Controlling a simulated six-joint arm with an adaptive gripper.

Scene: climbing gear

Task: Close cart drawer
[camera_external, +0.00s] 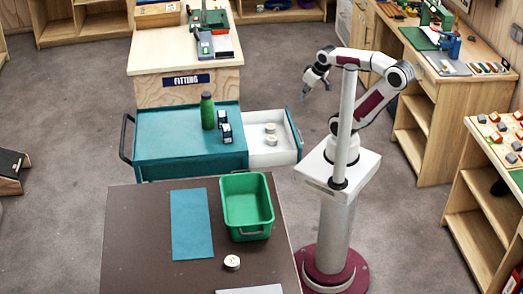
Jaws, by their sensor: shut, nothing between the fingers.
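The teal cart (165,135) stands left of my arm, with its white-lined drawer (262,157) pulled out to the right. Two pale round rolls (271,134) lie inside the drawer. The drawer's teal front panel with its handle (299,140) faces my arm's side. My gripper (304,94) is above and beyond the drawer's far right corner, pointing down, apart from it. The gripper is shut and empty; its fingers are small in this view.
On the cart top stand a green bottle (207,110) and small dark items (225,131). A brown table (135,235) with a green bin (247,207) is in front. The FITTING bench (150,57) is behind. Open floor (270,70) lies around my gripper.

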